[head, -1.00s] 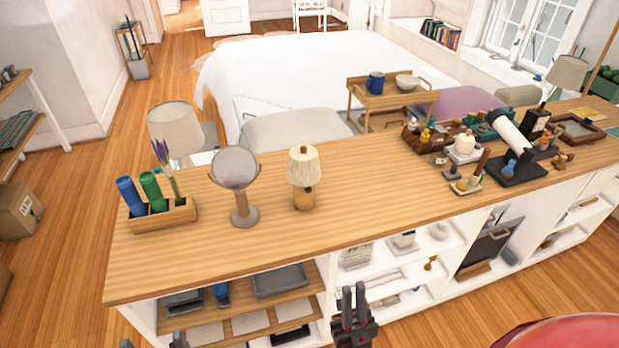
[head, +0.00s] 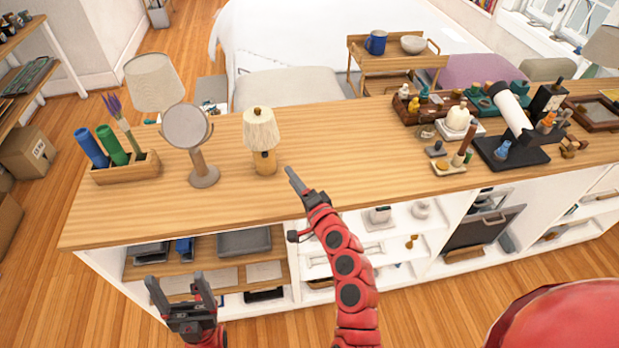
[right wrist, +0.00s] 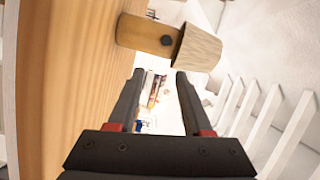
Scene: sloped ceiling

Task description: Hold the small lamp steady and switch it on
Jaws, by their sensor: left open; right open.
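The small lamp (head: 262,140) stands upright on the wooden counter top, with a pleated cream shade and a wooden base. In the right wrist view the lamp (right wrist: 158,36) lies sideways in the picture, with a dark round knob (right wrist: 166,41) on its base. My right gripper (head: 292,176) is just right of the lamp and a little in front, apart from it. In the right wrist view its open fingers (right wrist: 155,75) are empty, with the lamp beyond their tips. My left gripper (head: 178,288) is open and empty, low in front of the shelves, below the counter top.
A round mirror (head: 187,128) on a stand is left of the lamp. A wooden holder (head: 125,172) with blue and green tubes is further left. A grey-shaded lamp (head: 154,84) stands behind. The counter top (head: 370,165) is clear right of my right gripper, up to several small items.

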